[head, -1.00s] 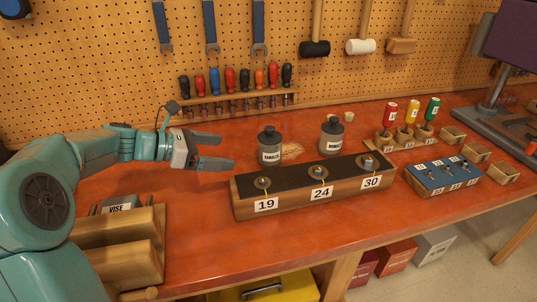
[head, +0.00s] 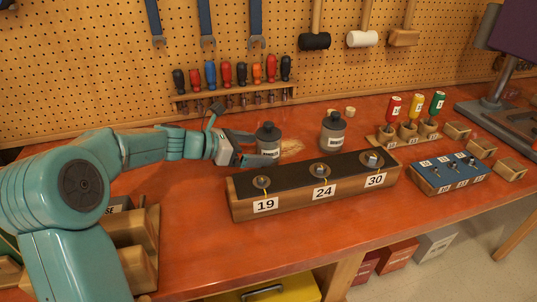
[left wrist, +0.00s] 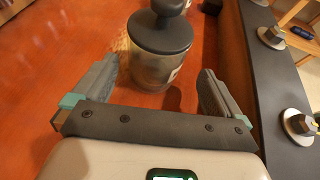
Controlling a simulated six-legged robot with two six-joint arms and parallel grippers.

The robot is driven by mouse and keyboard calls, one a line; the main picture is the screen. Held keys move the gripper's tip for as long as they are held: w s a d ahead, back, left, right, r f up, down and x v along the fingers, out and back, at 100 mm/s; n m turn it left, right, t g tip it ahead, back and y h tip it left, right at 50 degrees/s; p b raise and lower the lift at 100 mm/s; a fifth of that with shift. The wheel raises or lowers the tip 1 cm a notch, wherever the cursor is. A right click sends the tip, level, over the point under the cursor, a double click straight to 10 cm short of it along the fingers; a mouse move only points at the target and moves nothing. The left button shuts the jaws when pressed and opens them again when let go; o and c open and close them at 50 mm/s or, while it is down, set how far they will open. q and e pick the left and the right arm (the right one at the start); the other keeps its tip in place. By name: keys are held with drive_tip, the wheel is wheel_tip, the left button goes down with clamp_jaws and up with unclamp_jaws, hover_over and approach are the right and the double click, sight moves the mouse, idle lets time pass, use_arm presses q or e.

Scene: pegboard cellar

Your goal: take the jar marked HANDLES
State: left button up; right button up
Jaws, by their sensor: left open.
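A grey jar with a dark knobbed lid (head: 268,138) stands upright on the orange bench behind the long wooden block; its label is too blurred here to read surely. A second, similar jar (head: 333,132) stands to its right, its label also too small to read surely. My left gripper (head: 256,148) is open at the left side of the first jar. In the left wrist view the glassy jar (left wrist: 156,70) stands between and just ahead of the spread fingers of my left gripper (left wrist: 160,80), with gaps on both sides. My right gripper is not in view.
The long block (head: 290,203) marked 19, 24 and 30 lies close in front of the jars. Coloured bottles in a rack (head: 408,130), a blue-topped block (head: 448,172) and small wooden boxes (head: 482,148) stand at right. Screwdrivers hang in a rack (head: 235,95) behind.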

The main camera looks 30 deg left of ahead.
sight(269, 123)
use_arm(q)
drive_tip(key=x, duration=0.5)
drive_tip(key=shift+w+a+f, duration=0.15)
drive_tip(key=shift+w+a, duration=0.1)
drive_tip(key=shift+s, duration=0.1)
drive_tip(key=c, duration=1.6)
wheel_tip(269, 123, up, 10)
drive_tip(key=p, duration=0.2)
drive_tip(key=shift+p, duration=0.35)
drive_tip(key=shift+c, duration=0.2)
drive_tip(key=o, duration=1)
drive_tip(key=c, duration=1)
